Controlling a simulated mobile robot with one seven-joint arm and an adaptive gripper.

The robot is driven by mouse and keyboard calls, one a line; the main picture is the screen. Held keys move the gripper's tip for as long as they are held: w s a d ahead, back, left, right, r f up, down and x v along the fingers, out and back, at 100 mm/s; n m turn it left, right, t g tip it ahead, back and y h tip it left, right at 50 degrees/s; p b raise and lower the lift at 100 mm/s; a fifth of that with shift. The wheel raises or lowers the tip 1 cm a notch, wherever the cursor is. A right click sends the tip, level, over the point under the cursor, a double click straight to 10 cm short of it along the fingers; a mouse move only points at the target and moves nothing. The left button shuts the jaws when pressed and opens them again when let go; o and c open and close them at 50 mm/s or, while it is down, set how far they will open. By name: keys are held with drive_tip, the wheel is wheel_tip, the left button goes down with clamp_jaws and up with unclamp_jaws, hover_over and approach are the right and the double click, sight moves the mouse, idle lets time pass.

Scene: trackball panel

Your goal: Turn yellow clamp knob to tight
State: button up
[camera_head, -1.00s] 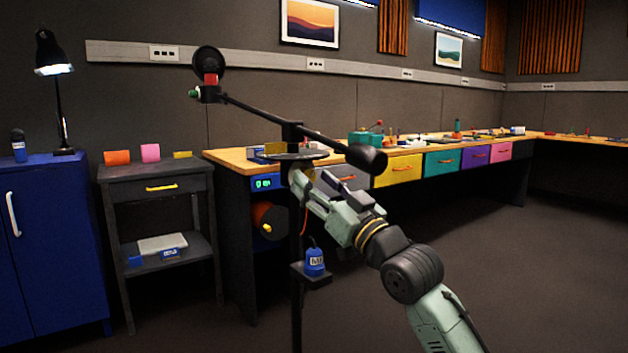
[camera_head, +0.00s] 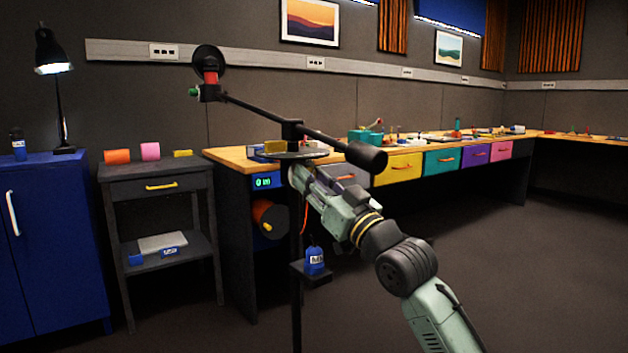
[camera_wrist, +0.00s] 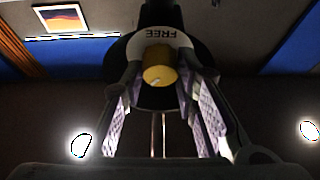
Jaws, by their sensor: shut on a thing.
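The yellow clamp knob (camera_wrist: 158,66) shows in the wrist view between my two fingertips. It sits in front of a dark round disc with a pale label (camera_wrist: 165,38) reading "FREE", upside down in this view. My gripper (camera_wrist: 162,82) is shut on the knob, with one finger at each side. In the head view my gripper (camera_head: 299,178) is at the dark stand's post, just below the round plate (camera_head: 290,156). The knob is hidden there behind my gripper and the post. Any marking for tight cannot be made out.
The stand's long boom (camera_head: 265,118) slants above my gripper, with a dark cylinder (camera_head: 366,157) at its low end. A blue bottle (camera_head: 315,262) sits on a small shelf of the post. The workbench with coloured drawers (camera_head: 398,168) is behind. Floor at the right is free.

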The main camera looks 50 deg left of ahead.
clamp_jaws()
drive_tip(key=shift+f+n+b, duration=0.1)
drive_tip(key=shift+n+b, duration=0.2)
drive_tip(key=shift+n+g+b, duration=0.5)
drive_tip(key=shift+n+g, duration=0.3)
drive_tip(key=shift+n, duration=0.1)
drive_tip(key=o, duration=0.9)
unclamp_jaws()
drive_tip(key=shift+o, duration=0.2)
